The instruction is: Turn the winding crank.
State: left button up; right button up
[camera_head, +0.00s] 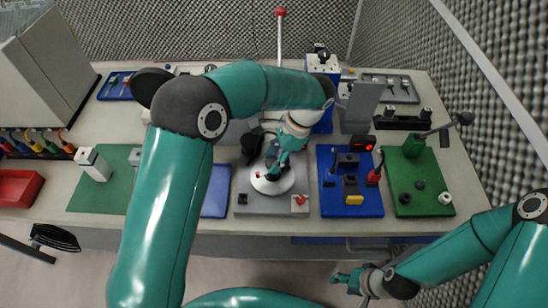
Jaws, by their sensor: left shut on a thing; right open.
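The winding crank appears as a white round disc (264,187) on a grey base plate (242,208) near the bench's front middle. My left gripper (273,173) reaches down over the disc and is shut on what looks like the crank handle. The fingers hide most of that handle. A small red spot shows on the disc beside the fingers. My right gripper (348,281) is open and empty, low in front of the bench's front edge, well away from the crank.
A red button (300,200) sits on the base plate's right corner. A blue panel (216,192) lies left. My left arm hides part of the bench.

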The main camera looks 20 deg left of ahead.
pick_arm(q)
jog(key=shift+s+d+m+t+y+b, duration=0.15)
jog(key=shift+m+t+b, duration=0.3)
jog(key=shift+m, duration=1)
jog(key=shift+a+m+t+y+b, duration=0.2)
jog(key=shift+m+t, duration=0.45)
jog(key=shift+m, duration=0.8)
jog(key=shift+s+m+t+b, duration=0.15)
jog(key=shift+m+t+b, duration=0.45)
jog(key=shift+m, duration=1.8)
jog(key=shift+s+m+t+h+p, duration=0.1)
jog(key=shift+m+t+h+p, duration=0.45)
jog(key=shift+m, duration=1.35)
jog(key=shift+s+a+m+t+h, duration=0.1)
jog(key=shift+m+t+h, duration=0.6)
jog(key=shift+m, duration=1.1)
jog(key=shift+m+p, duration=0.35)
jog(key=shift+m, duration=0.15)
jog(key=o, duration=1.1)
jog(key=v, duration=1.2)
jog(key=shift+s+a, duration=0.1)
